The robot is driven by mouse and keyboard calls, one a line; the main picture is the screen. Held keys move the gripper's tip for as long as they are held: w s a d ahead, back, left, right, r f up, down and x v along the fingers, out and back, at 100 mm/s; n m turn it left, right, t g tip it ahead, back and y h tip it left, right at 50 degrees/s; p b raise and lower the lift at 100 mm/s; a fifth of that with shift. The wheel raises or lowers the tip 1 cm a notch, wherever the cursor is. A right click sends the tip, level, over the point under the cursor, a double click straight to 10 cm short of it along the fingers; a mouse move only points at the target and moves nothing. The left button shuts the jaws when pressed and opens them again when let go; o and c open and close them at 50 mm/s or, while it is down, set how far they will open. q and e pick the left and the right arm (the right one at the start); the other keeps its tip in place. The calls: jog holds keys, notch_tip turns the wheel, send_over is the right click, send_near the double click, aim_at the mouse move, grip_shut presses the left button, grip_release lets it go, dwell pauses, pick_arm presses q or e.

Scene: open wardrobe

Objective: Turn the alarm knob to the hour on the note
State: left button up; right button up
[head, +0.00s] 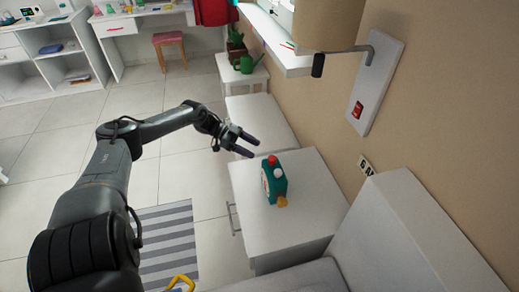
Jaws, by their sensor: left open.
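A teal alarm clock (274,183) stands on the white nightstand (250,215). A red knob (272,159) and a white knob (278,173) show on it, and an orange-yellow knob (282,202) sits at its near end. I cannot tell which one sets the alarm, and its dial is hardly visible. My right gripper is out of view.
A wall lamp with a beige shade (328,22) and a plate with a red switch (357,109) are at the upper right. A white headboard (405,240) rises at the lower right. A striped rug (168,240) lies left of the nightstand.

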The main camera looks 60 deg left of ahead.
pick_arm(q)
jog(key=shift+s+a+r, duration=0.25)
jog(key=shift+s+a, duration=0.15)
jog(key=shift+s, duration=0.05)
